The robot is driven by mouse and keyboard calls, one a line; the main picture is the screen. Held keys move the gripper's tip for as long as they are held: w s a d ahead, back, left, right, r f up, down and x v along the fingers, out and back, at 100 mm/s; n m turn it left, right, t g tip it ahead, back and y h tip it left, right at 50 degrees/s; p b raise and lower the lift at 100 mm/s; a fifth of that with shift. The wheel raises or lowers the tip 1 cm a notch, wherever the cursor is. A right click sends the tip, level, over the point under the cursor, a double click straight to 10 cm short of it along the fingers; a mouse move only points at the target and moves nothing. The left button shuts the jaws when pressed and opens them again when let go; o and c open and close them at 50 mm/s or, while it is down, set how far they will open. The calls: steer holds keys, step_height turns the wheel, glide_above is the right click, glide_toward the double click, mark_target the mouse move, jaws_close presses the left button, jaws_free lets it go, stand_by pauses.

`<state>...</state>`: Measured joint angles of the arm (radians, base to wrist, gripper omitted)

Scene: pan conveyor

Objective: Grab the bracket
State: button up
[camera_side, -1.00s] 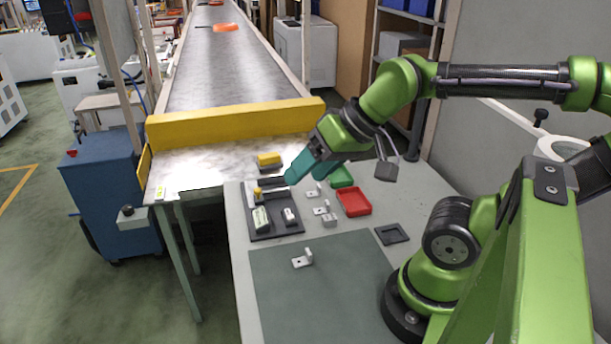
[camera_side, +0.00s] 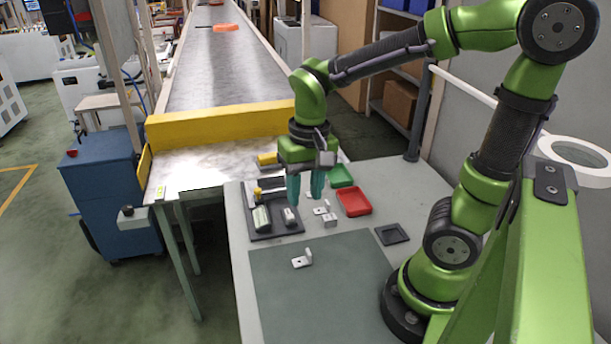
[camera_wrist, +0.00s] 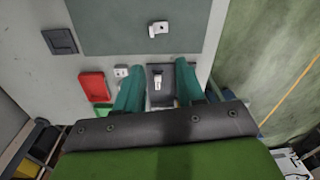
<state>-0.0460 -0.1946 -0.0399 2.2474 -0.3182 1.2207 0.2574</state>
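A small light-grey L-shaped bracket (camera_side: 302,259) lies on the dark green mat (camera_side: 350,295); it is also at the top of the wrist view (camera_wrist: 158,29). Similar small pieces (camera_side: 330,219) lie beside the dark parts tray (camera_side: 278,233), one showing left of my fingers in the wrist view (camera_wrist: 121,72). My gripper (camera_side: 305,198) points down above the tray's right side, behind the mat bracket and apart from it. Its teal fingers are open and empty in the wrist view (camera_wrist: 157,70). A pale part (camera_wrist: 157,84) in the tray shows between them, below.
A red bin (camera_side: 353,203) and a green bin (camera_side: 341,177) stand right of my gripper. A flat black square holder (camera_side: 392,234) lies beside the mat. A yellow barrier (camera_side: 220,125) crosses the conveyor's end. The mat around the bracket is clear.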

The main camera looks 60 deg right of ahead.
mark_target(309, 251)
steer(key=shift+m+g, duration=0.3)
steer(key=shift+m, duration=0.3)
steer(key=f, duration=1.6)
steer(key=shift+s+d+f, duration=0.25)
steer(key=shift+d+f, duration=0.05)
steer(key=shift+d, duration=0.05)
jaws_close()
